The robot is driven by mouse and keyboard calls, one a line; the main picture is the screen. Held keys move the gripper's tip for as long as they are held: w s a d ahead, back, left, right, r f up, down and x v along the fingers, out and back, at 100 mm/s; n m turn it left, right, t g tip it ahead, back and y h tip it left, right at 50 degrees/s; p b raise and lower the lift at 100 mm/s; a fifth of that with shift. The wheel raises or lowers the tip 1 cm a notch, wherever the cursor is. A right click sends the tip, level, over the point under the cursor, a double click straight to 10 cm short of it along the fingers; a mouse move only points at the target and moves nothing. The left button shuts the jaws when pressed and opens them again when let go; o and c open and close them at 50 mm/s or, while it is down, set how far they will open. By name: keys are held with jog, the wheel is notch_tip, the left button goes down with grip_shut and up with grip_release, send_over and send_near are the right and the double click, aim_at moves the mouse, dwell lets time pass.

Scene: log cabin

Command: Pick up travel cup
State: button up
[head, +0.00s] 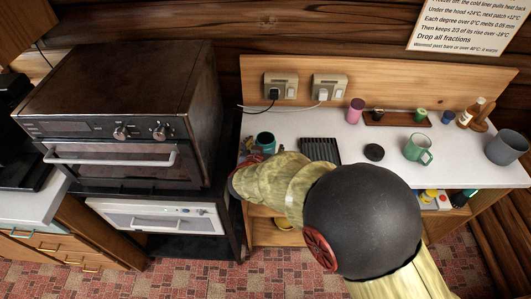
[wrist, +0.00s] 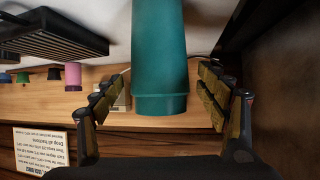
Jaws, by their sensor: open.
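A teal travel cup (head: 265,138) stands at the left end of the white counter, partly hidden behind my gripper. In the wrist view the teal cup (wrist: 160,50) fills the upper middle, its end pointing down in the picture. My gripper (wrist: 162,75) is open, with one finger on each side of the cup; gaps show between the fingers and the cup. In the head view my gripper (head: 252,158) is at the counter's left front edge, mostly covered by my arm.
A black slatted rack (head: 320,150) lies right of the cup. A black disc (head: 374,152), a green mug (head: 416,150), a pink cylinder (head: 356,111) and a grey pot (head: 506,147) stand further right. A dark oven (head: 125,115) rises close on the left.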

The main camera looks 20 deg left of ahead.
jog(key=shift+w+f, duration=0.3)
jog(key=shift+w, duration=0.2)
jog(key=shift+c, duration=0.4)
jog(key=shift+r, duration=0.1)
jog(key=c, duration=1.3)
